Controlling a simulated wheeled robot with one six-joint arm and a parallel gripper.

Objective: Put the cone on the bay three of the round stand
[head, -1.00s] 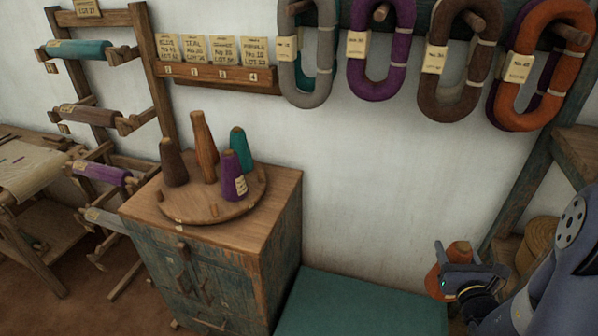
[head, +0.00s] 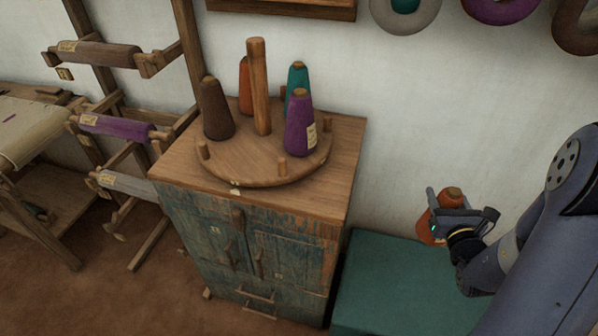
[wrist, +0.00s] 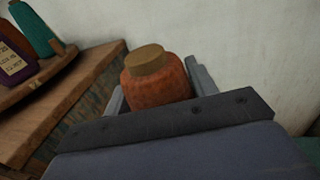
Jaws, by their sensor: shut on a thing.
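My gripper (head: 452,215) is shut on an orange cone (head: 452,195) with a tan top, held upright over the teal surface, right of the cabinet. In the wrist view the orange cone (wrist: 157,82) sits between the jaws. The round stand (head: 225,168) is a wooden disc on the cabinet with a tall centre post (head: 259,85). It carries a brown cone (head: 215,108), a purple cone (head: 299,125), a teal cone (head: 297,82) and another orange cone (head: 245,88) partly behind the post. I cannot read bay numbers.
The weathered cabinet (head: 262,235) stands against the wall. A low teal surface (head: 385,275) lies to its right. A rack with a brown roll (head: 95,54) and a purple roll (head: 115,128) is at left. Yarn hanks (head: 405,15) hang above.

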